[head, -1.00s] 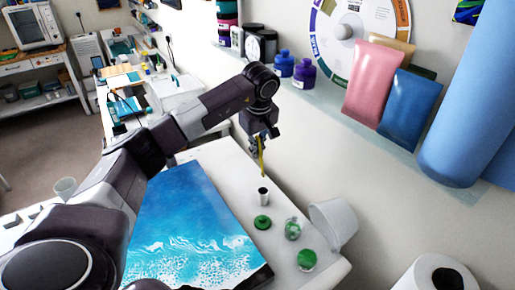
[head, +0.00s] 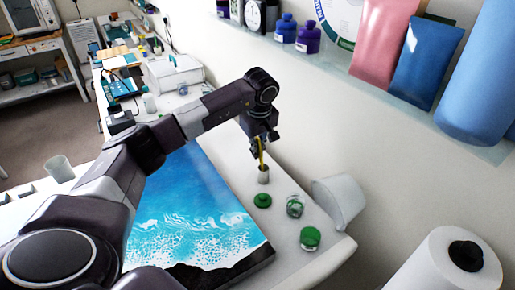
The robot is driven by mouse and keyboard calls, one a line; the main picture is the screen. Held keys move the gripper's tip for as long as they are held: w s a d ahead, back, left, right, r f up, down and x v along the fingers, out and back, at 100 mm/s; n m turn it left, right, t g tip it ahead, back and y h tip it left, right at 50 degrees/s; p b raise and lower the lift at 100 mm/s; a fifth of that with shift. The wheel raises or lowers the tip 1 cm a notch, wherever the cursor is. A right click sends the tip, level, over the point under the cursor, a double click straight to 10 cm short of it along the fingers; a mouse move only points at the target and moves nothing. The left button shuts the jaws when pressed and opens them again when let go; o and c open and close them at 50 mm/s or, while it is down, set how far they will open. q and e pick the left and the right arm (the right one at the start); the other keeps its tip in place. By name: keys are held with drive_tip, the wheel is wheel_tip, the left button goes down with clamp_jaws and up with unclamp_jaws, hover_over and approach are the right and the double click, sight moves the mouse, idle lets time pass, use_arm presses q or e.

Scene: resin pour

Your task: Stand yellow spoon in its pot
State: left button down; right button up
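The yellow spoon (head: 261,155) is thin and hangs nearly upright from my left gripper (head: 259,141), which is shut on its upper part. The small pale pot (head: 263,178) stands on the white table directly below. The spoon's lower end meets the pot's mouth in the picture; I cannot tell how far inside it is. My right gripper is not in view.
A green lid (head: 262,201), a clear jar (head: 295,206) and a green-topped jar (head: 310,238) stand close in front of the pot. A white bucket (head: 338,202) lies tilted by the wall. The blue wave panel (head: 185,215) fills the table to the left.

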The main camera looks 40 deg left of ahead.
use_arm(q)
drive_tip(key=shift+f, duration=0.1)
drive_tip(key=c, duration=2.1)
unclamp_jaws()
